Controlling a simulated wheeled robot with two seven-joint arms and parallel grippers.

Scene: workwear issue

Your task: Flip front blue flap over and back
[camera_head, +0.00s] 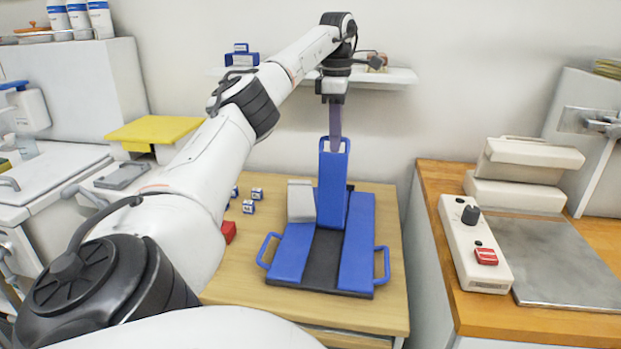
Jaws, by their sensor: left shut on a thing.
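A folding board with blue flaps (356,245) and a dark middle (318,265) lies on the wooden table. One blue flap (332,185) stands up roughly vertical near the board's middle. My left gripper (336,138) is above it, pointing down, shut on the upper edge of this raised flap. Blue loop handles (382,265) stick out at the board's left and right sides. The flap hides part of the board behind it. My right gripper is not in view.
A wooden counter (440,180) with a control box (474,245) is at the right. A wall shelf (395,77) is behind.

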